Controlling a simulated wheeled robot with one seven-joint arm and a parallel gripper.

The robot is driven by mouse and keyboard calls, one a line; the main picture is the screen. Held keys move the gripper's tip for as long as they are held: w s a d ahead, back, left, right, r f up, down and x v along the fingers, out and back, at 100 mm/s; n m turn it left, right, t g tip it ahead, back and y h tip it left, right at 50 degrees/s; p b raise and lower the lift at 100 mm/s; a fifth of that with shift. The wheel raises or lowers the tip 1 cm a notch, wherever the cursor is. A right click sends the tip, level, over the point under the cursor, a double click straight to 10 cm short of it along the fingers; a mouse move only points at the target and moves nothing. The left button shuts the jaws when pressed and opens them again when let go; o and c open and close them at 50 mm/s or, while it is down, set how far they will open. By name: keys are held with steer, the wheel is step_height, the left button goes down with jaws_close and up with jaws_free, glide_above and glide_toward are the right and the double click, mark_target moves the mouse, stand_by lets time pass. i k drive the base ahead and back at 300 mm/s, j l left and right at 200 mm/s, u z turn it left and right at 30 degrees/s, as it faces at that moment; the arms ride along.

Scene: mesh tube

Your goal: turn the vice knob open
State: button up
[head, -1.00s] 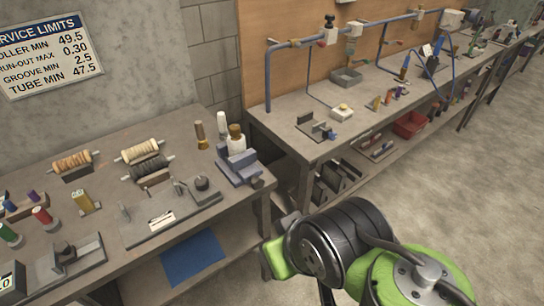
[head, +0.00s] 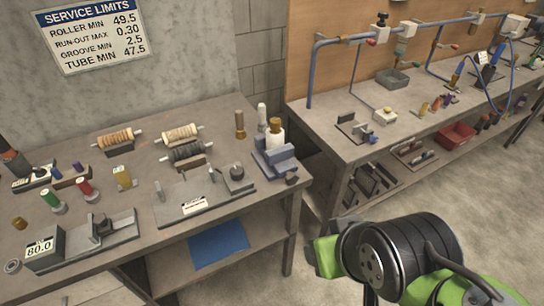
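The vice (head: 283,163) is a blue-grey block clamp at the right front corner of the left bench. A dark round knob (head: 292,179) shows on its front side, near the bench edge. A white cylinder (head: 275,139) with a brass-coloured top stands upright at the vice, seemingly between its jaws; the contact is too small to tell. My green and black arm shows at the lower right, in front of and below the vice, apart from it in the picture. My gripper is not in view.
The left bench (head: 120,190) carries several spools, coloured cylinders and a grey fixture plate (head: 205,196) left of the vice. A second bench (head: 340,140) with blue pipework stands to the right, beyond a narrow gap. The floor at right is clear.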

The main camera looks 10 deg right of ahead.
mark_target(291, 178)
steer(key=i+j, duration=0.1)
steer(key=j, duration=0.4)
steer(key=j+z, duration=0.1)
steer(key=j, duration=0.4)
steer(key=i+j, duration=0.15)
steer(key=j, duration=0.35)
steer(key=z, duration=0.05)
